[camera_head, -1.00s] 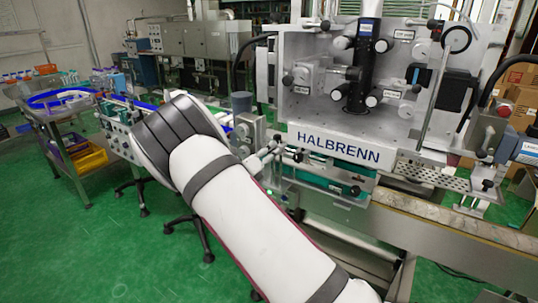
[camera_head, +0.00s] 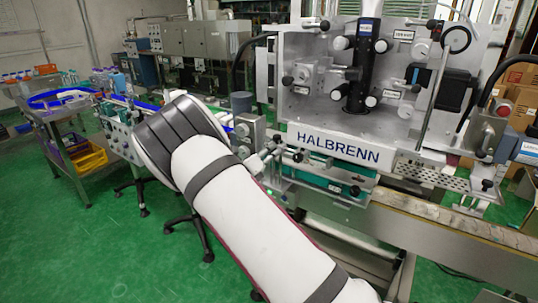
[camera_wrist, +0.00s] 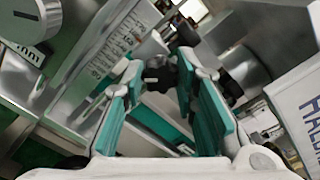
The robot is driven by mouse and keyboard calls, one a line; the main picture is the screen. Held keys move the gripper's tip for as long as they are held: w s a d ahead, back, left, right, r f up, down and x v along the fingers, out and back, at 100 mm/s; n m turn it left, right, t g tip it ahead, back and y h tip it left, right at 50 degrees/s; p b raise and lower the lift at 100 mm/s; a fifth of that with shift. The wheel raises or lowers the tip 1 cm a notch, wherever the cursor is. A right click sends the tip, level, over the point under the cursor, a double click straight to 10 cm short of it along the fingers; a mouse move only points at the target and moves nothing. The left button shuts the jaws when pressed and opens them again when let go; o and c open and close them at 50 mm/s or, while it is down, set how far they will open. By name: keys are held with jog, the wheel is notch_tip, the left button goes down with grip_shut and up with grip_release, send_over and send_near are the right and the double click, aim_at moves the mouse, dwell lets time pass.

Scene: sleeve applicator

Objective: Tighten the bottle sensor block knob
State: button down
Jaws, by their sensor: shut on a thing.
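The black lobed knob (camera_wrist: 158,70) shows in the wrist view, between the tips of my gripper's fingers. My gripper (camera_wrist: 160,78) has two teal-padded fingers, one on each side of the knob, and is shut on it. The knob's sides are partly covered by the fingertips. The sensor block behind it cannot be told apart clearly from the metal parts around it. In the head view my arm reaches to the left side of the machine, and its wrist hides the gripper and the knob.
The HALBRENN machine panel (camera_head: 345,147) stands close to the right of my arm, and its edge (camera_wrist: 297,108) shows in the wrist view. A round metal part (camera_wrist: 27,22) is at upper left there. The conveyor (camera_head: 450,222) runs right. Green floor is open at left.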

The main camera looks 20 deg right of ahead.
jog(key=m, duration=0.6)
jog(key=shift+p, duration=0.4)
jog(key=m, duration=0.4)
jog(key=shift+p, duration=0.35)
jog(key=m, duration=0.3)
jog(key=shift+m+p, duration=0.35)
jog(key=shift+m, duration=0.05)
jog(key=m+p, duration=0.1)
jog(key=m, duration=0.2)
jog(key=shift+m, duration=0.3)
jog(key=m+p, duration=0.1)
jog(key=m, duration=0.2)
jog(key=shift+s+m, duration=0.1)
jog(key=shift+m, duration=0.2)
jog(key=m+p, duration=0.2)
jog(key=m, duration=0.3)
jog(key=shift+m, duration=0.4)
jog(key=shift+m+p, duration=0.3)
jog(key=shift+p, duration=0.05)
jog(key=c, duration=1.3)
grip_release()
